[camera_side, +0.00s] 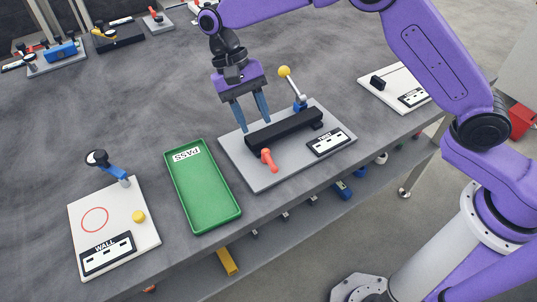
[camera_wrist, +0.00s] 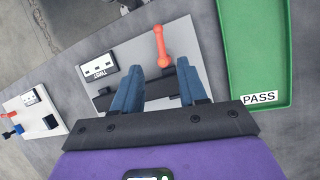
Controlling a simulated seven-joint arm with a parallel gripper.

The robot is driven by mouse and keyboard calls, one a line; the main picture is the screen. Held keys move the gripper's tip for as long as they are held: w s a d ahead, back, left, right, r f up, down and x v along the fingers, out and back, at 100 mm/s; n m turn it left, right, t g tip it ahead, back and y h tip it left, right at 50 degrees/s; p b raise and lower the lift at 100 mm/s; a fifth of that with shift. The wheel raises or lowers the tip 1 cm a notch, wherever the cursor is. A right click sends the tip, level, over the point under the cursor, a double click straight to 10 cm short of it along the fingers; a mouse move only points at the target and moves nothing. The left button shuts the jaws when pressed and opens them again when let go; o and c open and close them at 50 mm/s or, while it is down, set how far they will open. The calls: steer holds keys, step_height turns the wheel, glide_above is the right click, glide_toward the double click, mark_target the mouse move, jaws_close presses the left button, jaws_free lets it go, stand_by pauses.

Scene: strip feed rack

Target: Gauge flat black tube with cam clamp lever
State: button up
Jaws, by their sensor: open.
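A long black bar (camera_side: 285,130) lies on the grey plate (camera_side: 262,178) of the station labelled TWIST. I cannot tell tube from fixture in it. A red-orange lever (camera_side: 267,158) is at its near side, and shows in the wrist view (camera_wrist: 161,46). A lever with a yellow ball and blue base (camera_side: 293,86) stands behind the bar, tilted. My gripper (camera_side: 255,122) is open, pointing down near the bar's left end, apparently above it. In the wrist view the fingers (camera_wrist: 158,76) are apart, with dark bar (camera_wrist: 160,88) showing between and beyond them.
A green tray marked PASS (camera_side: 236,213) lies left of the station. A white WALL plate (camera_side: 82,221) with a black-knobbed lever (camera_side: 98,158) is further left. Another white plate (camera_side: 393,77) is at right, beside my arm. Bare table lies behind the tray.

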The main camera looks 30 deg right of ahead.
mark_target(271, 162)
steer(key=x, duration=1)
steer(key=shift+s+d+f, duration=0.15)
steer(key=shift+f, duration=0.2)
jaws_close()
